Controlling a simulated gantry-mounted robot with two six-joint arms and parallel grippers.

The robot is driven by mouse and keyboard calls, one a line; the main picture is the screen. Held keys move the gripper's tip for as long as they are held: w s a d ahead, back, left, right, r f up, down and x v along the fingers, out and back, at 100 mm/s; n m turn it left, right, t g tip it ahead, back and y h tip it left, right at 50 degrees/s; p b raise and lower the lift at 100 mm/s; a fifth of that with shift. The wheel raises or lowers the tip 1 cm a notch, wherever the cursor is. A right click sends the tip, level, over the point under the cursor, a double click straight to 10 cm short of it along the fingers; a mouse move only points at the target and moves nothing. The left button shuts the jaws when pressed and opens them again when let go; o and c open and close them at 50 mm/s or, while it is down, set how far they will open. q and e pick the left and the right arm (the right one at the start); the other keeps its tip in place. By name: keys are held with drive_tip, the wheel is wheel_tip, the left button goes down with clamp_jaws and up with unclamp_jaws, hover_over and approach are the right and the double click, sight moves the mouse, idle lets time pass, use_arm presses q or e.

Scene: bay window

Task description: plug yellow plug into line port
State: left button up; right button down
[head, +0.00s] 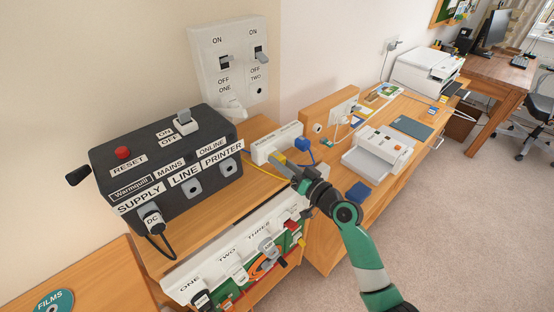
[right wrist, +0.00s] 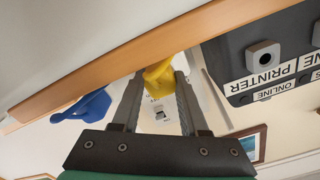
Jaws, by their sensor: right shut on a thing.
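My right gripper (head: 288,164) is shut on the yellow plug (head: 281,158), right of the supply box. In the right wrist view the yellow plug (right wrist: 158,76) sits between the two fingertips (right wrist: 158,82). The yellow plug is apart from the box. The printer port also shows in the right wrist view (right wrist: 263,55); the line port lies at its edge.
A blue plug (head: 303,143) stands beside the white strip (head: 274,143) behind my gripper. The DC plug (head: 151,217) and its black cord occupy the box's left front. A sloped panel (head: 222,252) with labelled plugs lies in front. A white device (head: 385,147) stands right.

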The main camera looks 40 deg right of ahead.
drive_tip(key=shift+s, duration=0.65)
idle(0.5)
drive_tip(key=shift+s+p, duration=0.55)
drive_tip(key=shift+s, duration=0.6)
